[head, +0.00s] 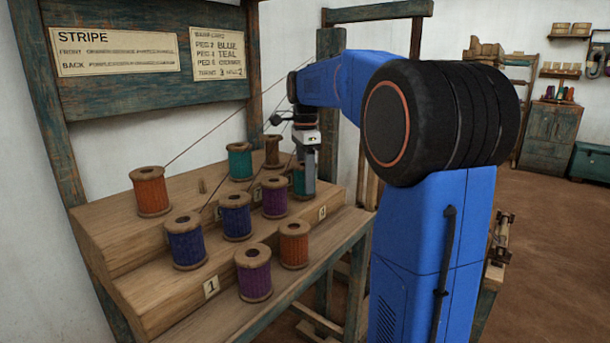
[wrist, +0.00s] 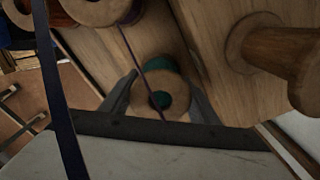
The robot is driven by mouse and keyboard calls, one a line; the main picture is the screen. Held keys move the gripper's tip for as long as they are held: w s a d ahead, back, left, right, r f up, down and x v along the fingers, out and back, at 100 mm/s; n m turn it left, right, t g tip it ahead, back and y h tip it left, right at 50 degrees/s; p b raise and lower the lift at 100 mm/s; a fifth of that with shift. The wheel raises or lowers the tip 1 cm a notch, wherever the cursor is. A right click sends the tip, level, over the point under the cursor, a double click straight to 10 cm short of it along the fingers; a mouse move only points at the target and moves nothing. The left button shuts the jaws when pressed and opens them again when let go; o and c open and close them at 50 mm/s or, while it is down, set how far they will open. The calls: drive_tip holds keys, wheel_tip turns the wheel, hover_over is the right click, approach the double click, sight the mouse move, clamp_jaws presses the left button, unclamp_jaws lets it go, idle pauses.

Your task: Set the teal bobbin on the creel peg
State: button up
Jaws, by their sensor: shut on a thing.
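My gripper (head: 306,178) points down at the right end of the stepped creel, shut on a teal bobbin (head: 298,180). In the wrist view, the gripper (wrist: 158,100) has a finger on each side of the bobbin's wooden flange (wrist: 146,107), with a little teal showing behind it. Whether this bobbin sits on a peg or is held above the step is hidden. Another teal bobbin (head: 239,162) stands on the upper step.
A purple bobbin (head: 275,198) stands just left of the held one, and a brown bobbin (head: 272,152) just behind. Blue (head: 235,217), dark blue (head: 186,241), orange (head: 294,244) and purple (head: 254,273) bobbins fill the lower steps. Threads cross above. A lettered board (head: 150,55) hangs behind.

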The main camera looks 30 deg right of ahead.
drive_tip(key=shift+f, duration=0.15)
drive_tip(key=o, duration=1.2)
drive_tip(key=shift+o, duration=0.5)
drive_tip(key=shift+o, duration=1.4)
drive_tip(key=shift+r, duration=3.5)
drive_tip(key=shift+d, duration=0.1)
